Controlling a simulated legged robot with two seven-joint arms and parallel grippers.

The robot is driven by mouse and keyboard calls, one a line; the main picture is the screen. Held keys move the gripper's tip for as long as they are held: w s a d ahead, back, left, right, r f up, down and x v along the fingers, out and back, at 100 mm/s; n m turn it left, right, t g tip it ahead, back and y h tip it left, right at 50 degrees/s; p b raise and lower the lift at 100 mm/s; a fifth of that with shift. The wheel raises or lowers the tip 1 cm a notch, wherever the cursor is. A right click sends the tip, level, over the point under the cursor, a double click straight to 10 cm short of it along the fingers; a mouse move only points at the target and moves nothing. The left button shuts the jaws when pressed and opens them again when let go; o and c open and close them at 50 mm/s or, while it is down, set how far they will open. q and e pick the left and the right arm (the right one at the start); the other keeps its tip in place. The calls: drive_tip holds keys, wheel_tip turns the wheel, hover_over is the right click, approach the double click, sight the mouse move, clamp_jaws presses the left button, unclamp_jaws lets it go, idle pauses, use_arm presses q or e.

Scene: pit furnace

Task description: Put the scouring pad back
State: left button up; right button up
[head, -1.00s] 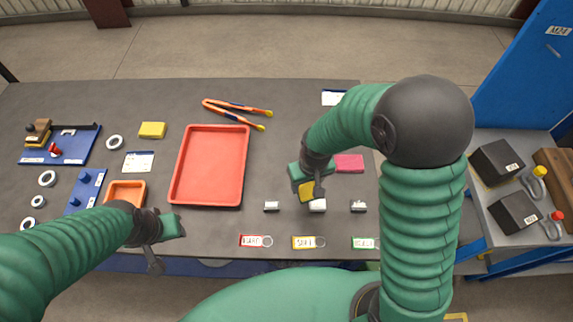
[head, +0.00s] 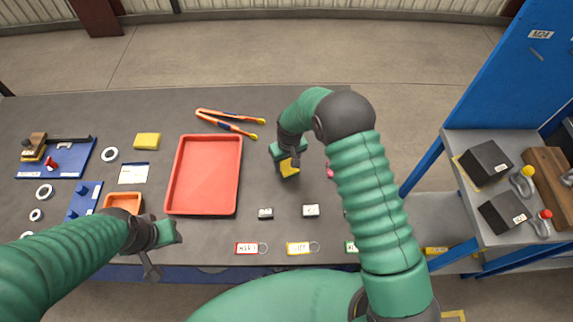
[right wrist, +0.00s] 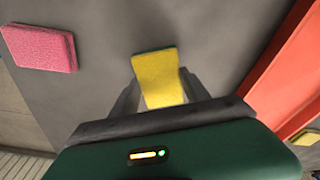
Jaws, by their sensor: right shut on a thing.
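The scouring pad is yellow with a green edge and shows in the head view (head: 289,167), right of the red tray (head: 204,174). My right gripper (head: 285,161) is shut on it. In the right wrist view the pad (right wrist: 158,78) sits between the two dark fingers, its yellow face towards the camera. It appears held over bare table; its exact height is hard to tell. My left gripper (head: 170,232) is near the small orange tray (head: 122,202), with no object visible in it; its jaw opening is unclear.
A pink sponge (right wrist: 40,48) lies nearby, mostly hidden by my right arm in the head view. A yellow sponge (head: 147,141) lies at the back left. Orange-handled tongs (head: 228,123) lie behind the red tray. Small blocks (head: 310,211) and colored tags (head: 299,248) line the front.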

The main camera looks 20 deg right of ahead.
sight(287, 165)
wheel_tip(287, 165, down, 3)
drive_tip(key=shift+s+d+r+p, duration=0.1)
drive_tip(key=shift+s+r+p, duration=0.1)
drive_tip(key=shift+p, duration=0.25)
drive_tip(key=shift+w+f, duration=0.1)
drive_tip(key=shift+f, duration=0.15)
